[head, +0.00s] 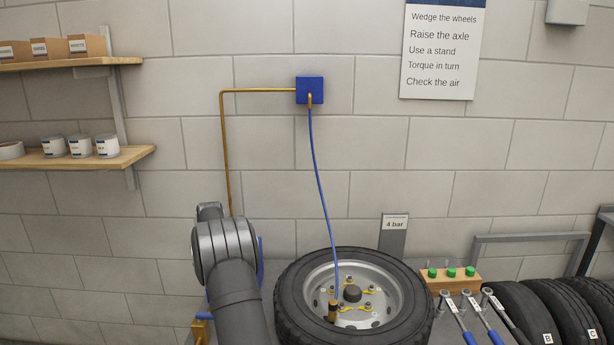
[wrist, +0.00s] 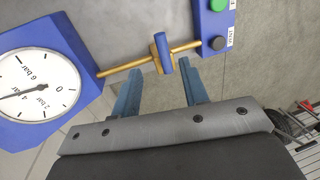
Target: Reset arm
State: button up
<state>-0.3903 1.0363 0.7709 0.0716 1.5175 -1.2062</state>
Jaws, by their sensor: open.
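In the wrist view my gripper (wrist: 159,68) is open and empty. Its two blue fingers point toward a small blue valve handle (wrist: 163,52) on a brass pipe (wrist: 126,65). The handle lies just beyond the fingertips, between their lines; whether they touch it I cannot tell. A blue-cased gauge (wrist: 40,88) is at the left, its needle close to the 4 bar mark. In the head view my arm hides the gripper and most of this panel.
A wheel (head: 293,302) lies flat right of my arm, with a blue hose (head: 318,170) running from a blue wall box (head: 309,90) to its rim. A block with green caps (head: 451,272) and several tools stand further right. A button box (wrist: 212,22) flanks the handle.

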jog(key=f, duration=0.3)
jog(key=s+f, duration=0.1)
jog(key=f, duration=0.3)
jog(key=s+f, duration=0.1)
jog(key=f, duration=0.2)
jog(key=shift+f, duration=0.15)
jog(key=shift+s+r+m, duration=0.2)
jog(key=shift+r+m, duration=0.05)
jog(key=shift+m, duration=0.15)
jog(key=shift+s+m, duration=0.45)
jog(key=shift+m, duration=0.35)
jog(key=shift+w+r+n, duration=0.1)
jog(key=shift+w+n, duration=0.65)
jog(key=shift+n, duration=0.45)
jog(key=w+r, duration=0.3)
jog(key=r, duration=1.2)
jog(key=shift+r, duration=0.15)
